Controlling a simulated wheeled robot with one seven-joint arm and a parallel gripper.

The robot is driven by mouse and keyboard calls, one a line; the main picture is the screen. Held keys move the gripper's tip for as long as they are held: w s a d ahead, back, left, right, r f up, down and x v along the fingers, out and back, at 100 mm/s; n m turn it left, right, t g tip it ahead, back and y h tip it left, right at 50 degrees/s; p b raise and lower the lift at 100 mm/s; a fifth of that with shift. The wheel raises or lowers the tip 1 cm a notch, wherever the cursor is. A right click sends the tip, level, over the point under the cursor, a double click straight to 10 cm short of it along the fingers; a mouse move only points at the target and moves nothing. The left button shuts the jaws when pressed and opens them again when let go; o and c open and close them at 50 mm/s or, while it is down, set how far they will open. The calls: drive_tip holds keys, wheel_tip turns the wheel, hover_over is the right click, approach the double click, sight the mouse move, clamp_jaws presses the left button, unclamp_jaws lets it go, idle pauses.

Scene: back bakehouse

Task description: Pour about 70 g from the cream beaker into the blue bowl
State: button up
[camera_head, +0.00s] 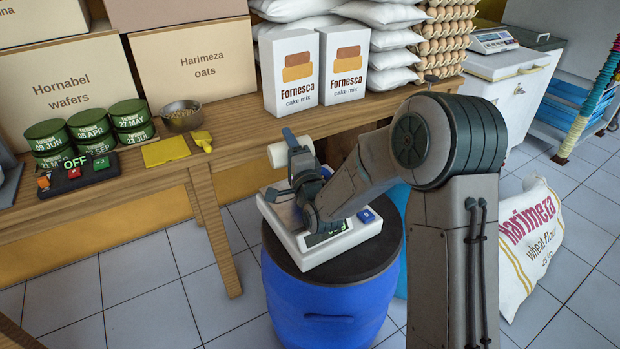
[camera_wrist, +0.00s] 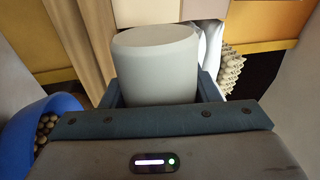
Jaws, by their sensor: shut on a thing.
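The cream beaker (camera_head: 285,153) is held above the white scale (camera_head: 345,243) and looks tipped well over onto its side, its left end towards the table. In the wrist view the beaker (camera_wrist: 155,70) fills the space between the fingers, and its inside does not show. My gripper (camera_head: 298,160) is shut on it. The blue bowl (camera_wrist: 62,104) shows at the left edge of the wrist view with several round brown pieces in it. In the head view the bowl is mostly hidden behind my gripper, on the scale. I see no falling stream.
The scale stands on a blue drum (camera_head: 325,306) with a dark lid; its display is partly hidden and unreadable. A flour sack (camera_head: 527,245) stands at right.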

drive_tip(key=shift+w+d+f+m+h+b, duration=0.1)
drive_tip(key=shift+d+f+m+h+b, duration=0.1)
drive_tip(key=shift+m+b, duration=0.35)
drive_tip(key=shift+w+d+f+m+h+b, duration=0.15)
drive_tip(key=shift+m+b, duration=0.15)
drive_tip(key=shift+m, duration=0.35)
idle(1.5)
drive_tip(key=shift+d+r+m, duration=0.1)
drive_tip(key=shift+r+m, duration=0.1)
drive_tip(key=shift+m, duration=0.4)
idle(0.7)
drive_tip(key=shift+s+a+f+n, duration=0.1)
drive_tip(key=shift+s+a+n, duration=0.1)
drive_tip(key=shift+n, duration=0.3)
drive_tip(key=n+p, duration=0.1)
drive_tip(key=r+n+p, duration=0.1)
drive_tip(key=shift+a+r+p, duration=0.25)
drive_tip(key=shift+r+p, duration=0.05)
drive_tip(key=shift+s+a+f+n+y, duration=0.1)
drive_tip(key=shift+f+n+y, duration=0.45)
drive_tip(key=shift+f+n, duration=0.2)
